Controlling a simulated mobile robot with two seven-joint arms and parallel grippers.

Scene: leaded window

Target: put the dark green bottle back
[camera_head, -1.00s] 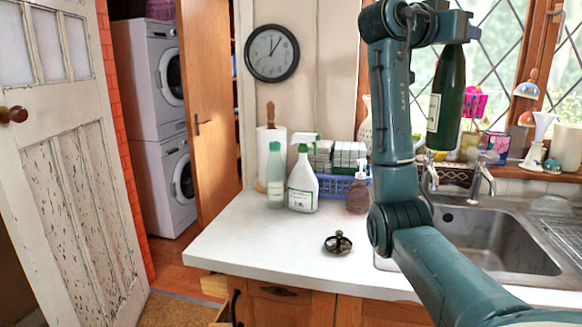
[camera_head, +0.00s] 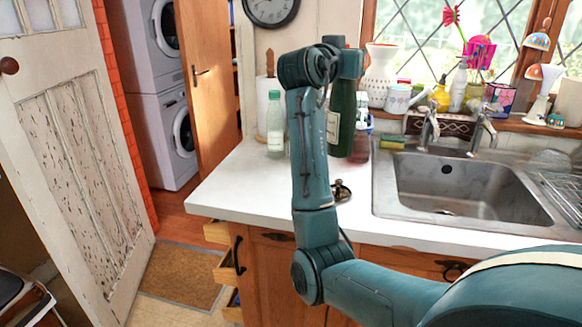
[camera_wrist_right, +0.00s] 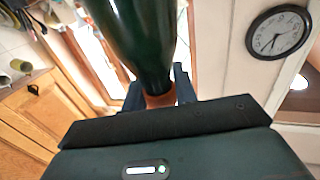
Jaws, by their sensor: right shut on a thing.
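The dark green bottle (camera_head: 342,118), with a pale label, is upright over the back of the white counter. My right gripper (camera_head: 343,62) is shut on its top end from above. In the right wrist view the bottle (camera_wrist_right: 135,40) runs away from the jaws of my right gripper (camera_wrist_right: 160,98), with an orange-brown part of the neck between them. I cannot tell whether the bottle's base touches the counter. My right arm hides the spray bottle and part of the counter. My left gripper is not in view.
A pale green bottle (camera_head: 275,125) stands left of my arm, by the paper roll (camera_head: 265,92). A brown soap bottle (camera_head: 360,148) is close to the dark green bottle's right side. The sink (camera_head: 460,185) lies to the right. The counter's front left (camera_head: 245,195) is clear.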

